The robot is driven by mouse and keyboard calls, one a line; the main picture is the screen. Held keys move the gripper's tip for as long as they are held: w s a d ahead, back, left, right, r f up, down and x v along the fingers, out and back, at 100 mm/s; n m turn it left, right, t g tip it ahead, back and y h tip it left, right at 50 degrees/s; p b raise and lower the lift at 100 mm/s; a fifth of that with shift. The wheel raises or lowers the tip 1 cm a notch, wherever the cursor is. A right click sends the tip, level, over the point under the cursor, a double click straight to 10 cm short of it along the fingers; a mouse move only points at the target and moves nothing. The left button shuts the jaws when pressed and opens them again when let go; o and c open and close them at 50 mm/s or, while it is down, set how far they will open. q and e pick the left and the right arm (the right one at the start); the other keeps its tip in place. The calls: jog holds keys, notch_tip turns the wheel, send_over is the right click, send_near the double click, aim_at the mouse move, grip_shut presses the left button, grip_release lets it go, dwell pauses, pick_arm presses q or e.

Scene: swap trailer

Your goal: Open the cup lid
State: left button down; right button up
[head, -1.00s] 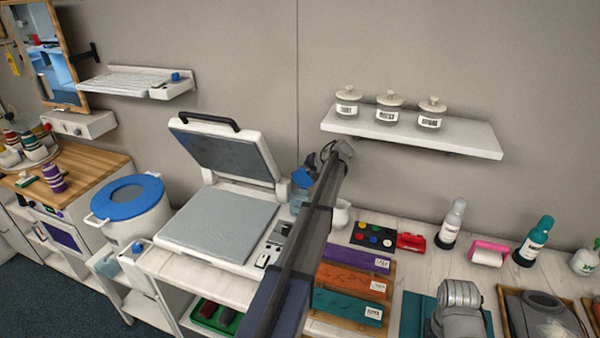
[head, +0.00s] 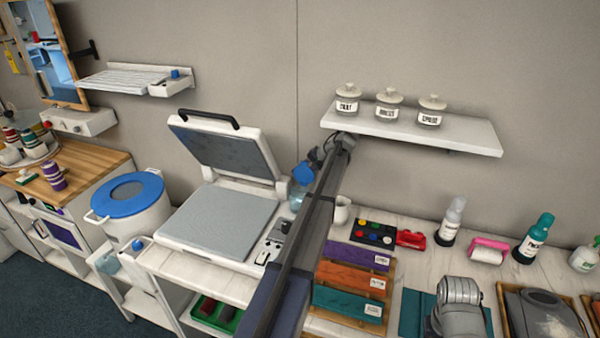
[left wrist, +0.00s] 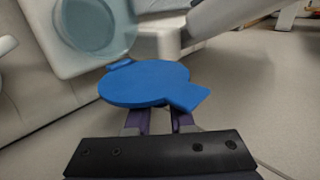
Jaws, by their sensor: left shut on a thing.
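The cup (head: 297,197) is clear bluish and stands beside the open press on the white counter. Its round opening (left wrist: 95,20) shows at the top left of the left wrist view. The blue lid (head: 303,172) is tilted above the cup, off its mouth. In the left wrist view the lid (left wrist: 145,83) is a flat blue disc with a tab. My left gripper (left wrist: 158,118) is shut on the lid's near edge. I cannot tell whether a hinge still joins lid and cup. My right gripper is not in view.
The white press (head: 220,220) stands open left of my arm. A wall shelf (head: 450,135) with labelled jars hangs right of my gripper. A white jug (head: 342,211), paint palette (head: 373,235) and stacked coloured boxes (head: 350,280) stand on the right.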

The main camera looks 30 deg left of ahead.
pick_arm(q)
jog(key=c, duration=0.8)
grip_release()
jog(key=p+v, duration=0.5)
jog(key=v, duration=0.2)
jog(key=shift+d+r+p, duration=0.3)
jog(key=shift+w, duration=0.1)
